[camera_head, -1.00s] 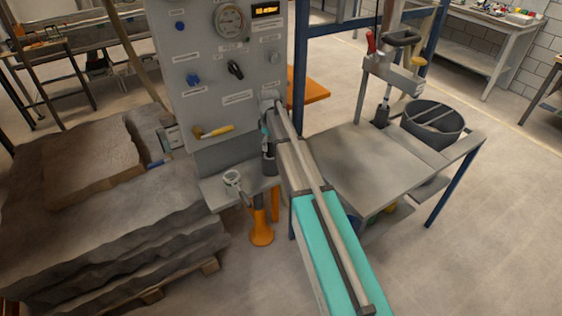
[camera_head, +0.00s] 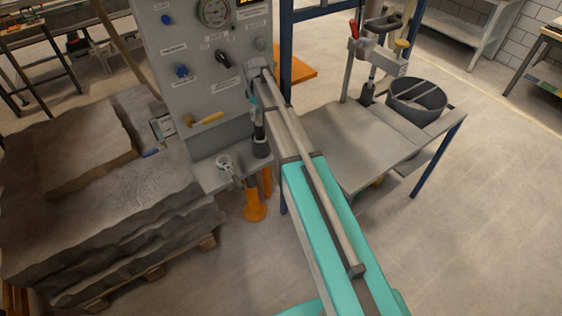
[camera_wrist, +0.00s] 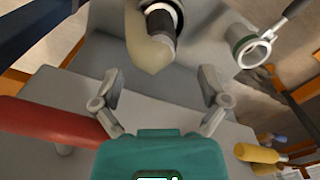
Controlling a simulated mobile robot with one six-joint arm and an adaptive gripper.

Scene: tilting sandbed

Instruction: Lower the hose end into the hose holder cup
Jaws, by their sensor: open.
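The hose holder cup (camera_head: 262,149) is a dark cup on the small grey shelf under the control panel. In the wrist view the hose end shows as a pale beige hose (camera_wrist: 150,48) with a black collar. The collar appears to sit inside the cup's light rim (camera_wrist: 178,8); how deep it sits I cannot tell. My gripper (camera_wrist: 161,80) is open and empty, its two fingers spread apart on either side below the hose tip in the picture. In the head view my arm hides most of the gripper.
A ring-shaped metal coupling with a handle (camera_head: 225,162) stands on the shelf beside the cup. A red bar (camera_wrist: 45,122) crosses the wrist view's left side. A grey table with a bucket (camera_head: 415,100) stands to the right.

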